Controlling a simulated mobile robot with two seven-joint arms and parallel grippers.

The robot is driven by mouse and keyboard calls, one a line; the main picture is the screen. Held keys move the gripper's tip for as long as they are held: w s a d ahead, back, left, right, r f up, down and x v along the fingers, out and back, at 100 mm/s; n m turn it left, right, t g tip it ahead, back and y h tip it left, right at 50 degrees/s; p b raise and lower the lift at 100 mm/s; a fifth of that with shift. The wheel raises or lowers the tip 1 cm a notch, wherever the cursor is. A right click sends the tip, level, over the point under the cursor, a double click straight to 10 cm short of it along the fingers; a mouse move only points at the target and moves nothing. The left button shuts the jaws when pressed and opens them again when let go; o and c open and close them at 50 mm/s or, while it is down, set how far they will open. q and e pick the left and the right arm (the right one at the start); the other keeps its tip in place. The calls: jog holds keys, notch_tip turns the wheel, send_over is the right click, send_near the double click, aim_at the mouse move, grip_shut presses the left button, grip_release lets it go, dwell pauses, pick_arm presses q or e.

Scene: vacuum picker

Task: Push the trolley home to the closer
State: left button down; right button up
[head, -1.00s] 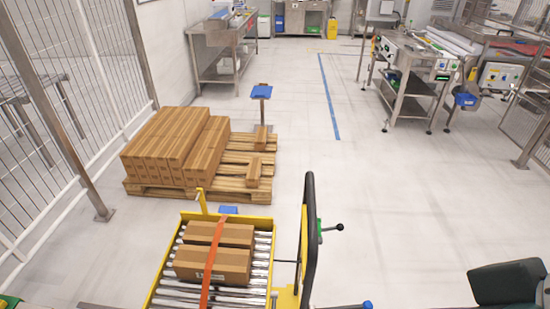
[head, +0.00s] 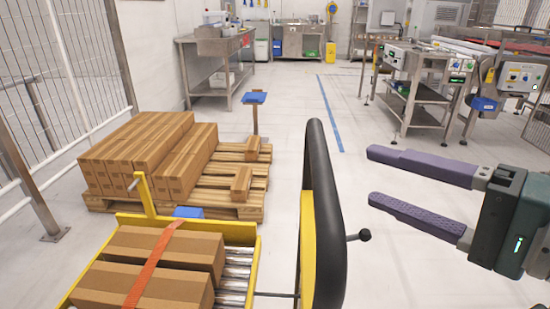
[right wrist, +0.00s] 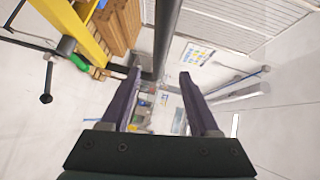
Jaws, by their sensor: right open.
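The trolley (head: 256,256) has a yellow frame and a roller bed. Two cartons (head: 160,256) lie on the bed under an orange strap (head: 152,262). Its black handle loop (head: 326,200) stands upright at the trolley's right side. My right gripper (head: 370,174) is open and empty to the right of the handle, its two purple fingers pointing at it. In the right wrist view the dark handle bar (right wrist: 166,35) shows beyond and between the open fingers (right wrist: 160,77). I cannot tell there how far off the bar is. My left gripper is out of view.
A pallet (head: 225,190) with stacked cartons (head: 140,150) stands ahead and left of the trolley, beside a mesh fence (head: 70,80). A post with a blue top (head: 255,98) stands behind it. Steel machine tables (head: 415,100) stand at the right. Floor with a blue line (head: 328,110) lies clear ahead.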

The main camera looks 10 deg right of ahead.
aim_at(321, 160)
jog(key=x, duration=0.9)
jog(key=shift+w+a+f+p, duration=0.15)
jog(key=shift+w+a+p, duration=0.05)
jog(key=shift+w+p, duration=0.15)
grip_shut()
dwell(1.0)
